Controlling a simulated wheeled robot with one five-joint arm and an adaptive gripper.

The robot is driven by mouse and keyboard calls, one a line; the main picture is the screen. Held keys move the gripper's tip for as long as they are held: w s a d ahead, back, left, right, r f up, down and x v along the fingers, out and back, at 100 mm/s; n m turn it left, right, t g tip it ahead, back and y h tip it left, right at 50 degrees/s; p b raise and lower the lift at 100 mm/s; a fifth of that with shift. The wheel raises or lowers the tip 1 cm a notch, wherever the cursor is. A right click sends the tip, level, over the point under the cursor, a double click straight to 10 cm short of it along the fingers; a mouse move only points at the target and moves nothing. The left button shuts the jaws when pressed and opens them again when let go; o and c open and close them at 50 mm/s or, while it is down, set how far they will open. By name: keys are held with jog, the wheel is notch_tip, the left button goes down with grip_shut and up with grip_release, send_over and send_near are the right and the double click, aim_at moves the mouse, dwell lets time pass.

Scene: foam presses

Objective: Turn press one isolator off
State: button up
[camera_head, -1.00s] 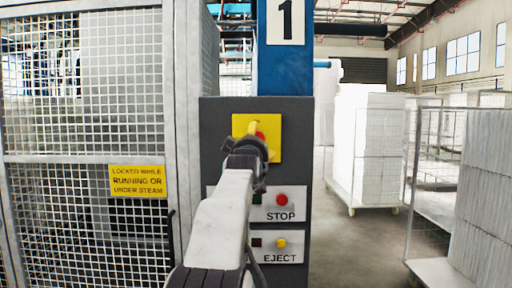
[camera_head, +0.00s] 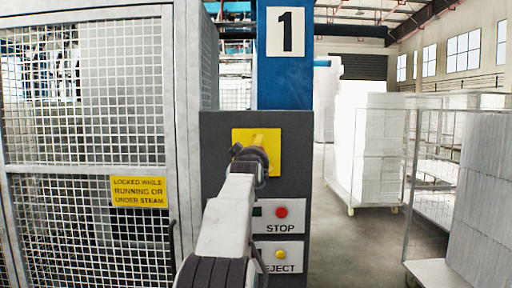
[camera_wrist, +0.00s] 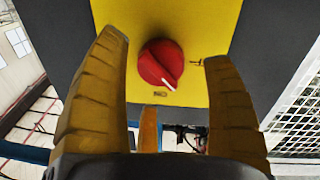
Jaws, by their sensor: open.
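The isolator is a red round knob (camera_wrist: 161,66) with a white pointer line, on a yellow plate (camera_wrist: 185,20). In the head view the yellow plate (camera_head: 271,140) is on the dark panel under the number 1 sign (camera_head: 286,32). There my gripper (camera_head: 258,140) is in front of the plate and hides the knob.
Below the plate are a STOP panel with a red button (camera_head: 281,212) and an EJECT panel with a yellow button (camera_head: 280,255), partly covered by my arm. A mesh guard door (camera_head: 90,115) stands at the left. White block stacks and a wire cart (camera_head: 408,180) stand at the right.

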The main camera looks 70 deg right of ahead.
jog(key=shift+p+x, duration=0.6)
jog(key=shift+x, duration=0.75)
jog(key=c, duration=1.2)
